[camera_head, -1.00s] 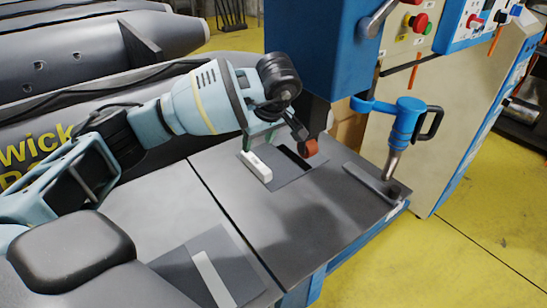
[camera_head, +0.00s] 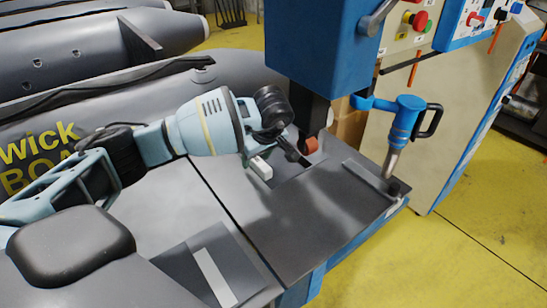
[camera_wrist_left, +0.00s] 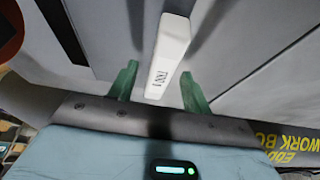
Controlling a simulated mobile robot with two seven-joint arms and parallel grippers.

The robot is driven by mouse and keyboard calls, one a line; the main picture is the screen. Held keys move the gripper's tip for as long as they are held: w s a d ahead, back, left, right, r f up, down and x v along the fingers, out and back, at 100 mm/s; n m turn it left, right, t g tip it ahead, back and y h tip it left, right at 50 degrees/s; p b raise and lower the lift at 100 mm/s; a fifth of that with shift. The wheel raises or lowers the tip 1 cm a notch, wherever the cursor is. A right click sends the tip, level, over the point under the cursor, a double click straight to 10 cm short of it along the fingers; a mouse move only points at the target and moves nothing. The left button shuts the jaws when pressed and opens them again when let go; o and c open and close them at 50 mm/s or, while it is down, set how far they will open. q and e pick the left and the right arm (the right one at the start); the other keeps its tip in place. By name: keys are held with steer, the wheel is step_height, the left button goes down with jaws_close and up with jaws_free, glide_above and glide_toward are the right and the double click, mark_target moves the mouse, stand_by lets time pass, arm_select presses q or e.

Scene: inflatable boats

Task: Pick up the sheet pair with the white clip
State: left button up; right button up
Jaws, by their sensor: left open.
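The white clip (camera_head: 261,168) lies at the left edge of a dark grey sheet pair (camera_head: 295,178) on the worktable, under the machine head. My left gripper (camera_head: 272,152) is just above the clip and partly covers it and the sheets; its fingers are mostly hidden in the head view. In the left wrist view the white clip (camera_wrist_left: 168,52) shows lettering on its near end. The green fingers of my left gripper (camera_wrist_left: 157,78) are open, one on each side of the clip, with gaps visible. My right gripper is in neither view.
The blue machine head (camera_head: 318,45) and its orange roller (camera_head: 311,145) stand close to my left gripper. A blue handled tool (camera_head: 405,125) stands at the table's right. Another dark sheet with a white strip (camera_head: 213,278) lies in front. A grey inflatable boat (camera_head: 225,75) lies behind.

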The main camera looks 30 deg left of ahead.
arm_select(q)
jaws_close()
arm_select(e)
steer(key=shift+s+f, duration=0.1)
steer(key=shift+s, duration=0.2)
arm_select(q)
steer(key=shift+r, duration=0.1)
steer(key=shift+r, duration=0.1)
